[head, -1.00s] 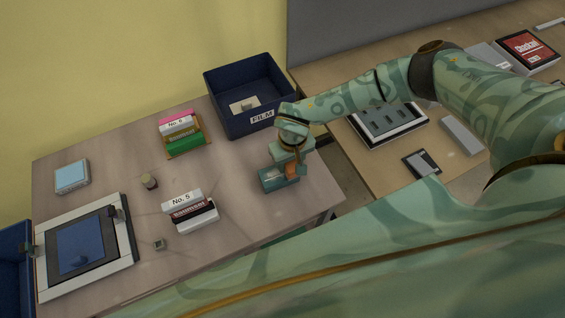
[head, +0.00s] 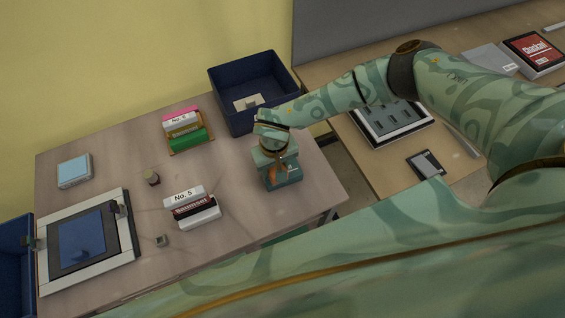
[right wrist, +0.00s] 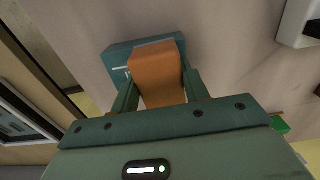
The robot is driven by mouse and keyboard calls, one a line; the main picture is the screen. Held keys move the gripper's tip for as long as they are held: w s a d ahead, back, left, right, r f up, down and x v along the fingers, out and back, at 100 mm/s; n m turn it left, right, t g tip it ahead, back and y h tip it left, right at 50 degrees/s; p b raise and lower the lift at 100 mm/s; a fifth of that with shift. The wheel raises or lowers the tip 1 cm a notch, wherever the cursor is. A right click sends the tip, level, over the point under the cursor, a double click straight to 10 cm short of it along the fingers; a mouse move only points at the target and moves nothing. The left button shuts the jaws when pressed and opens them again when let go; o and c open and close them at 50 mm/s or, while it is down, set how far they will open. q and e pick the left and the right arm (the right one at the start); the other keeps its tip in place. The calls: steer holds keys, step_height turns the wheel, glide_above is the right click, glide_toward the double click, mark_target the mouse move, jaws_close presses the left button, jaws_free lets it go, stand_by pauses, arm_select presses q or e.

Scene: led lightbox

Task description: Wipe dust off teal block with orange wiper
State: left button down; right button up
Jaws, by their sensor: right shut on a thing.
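The teal block (head: 290,177) sits on the left table near its right edge, partly hidden by my right gripper. My right gripper (head: 273,166) is shut on the orange wiper (head: 273,175) and is over the block's left part. In the right wrist view, the fingers (right wrist: 160,82) grip the orange wiper (right wrist: 158,68) from both sides. The wiper overlaps the teal block (right wrist: 117,54); I cannot tell whether they touch. A thin pale streak shows on the block beside the wiper. My left gripper is not in view.
A dark blue FILM bin (head: 225,98) stands behind the block. Film boxes (head: 192,207) and a lightbox (head: 130,250) are to the left. A second table (head: 385,172) on the right holds a dark tray (head: 405,135). Bare tabletop lies left of the block.

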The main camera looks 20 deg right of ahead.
steer(key=shift+a+f, duration=0.1)
steer(key=shift+a, duration=0.95)
step_height(320, 180, up, 6)
steer(key=p, duration=0.4)
steer(key=shift+r+p, duration=1.3)
steer(key=shift+r, duration=0.35)
steer(key=shift+f, duration=0.1)
steer(key=shift+w+f, duration=0.1)
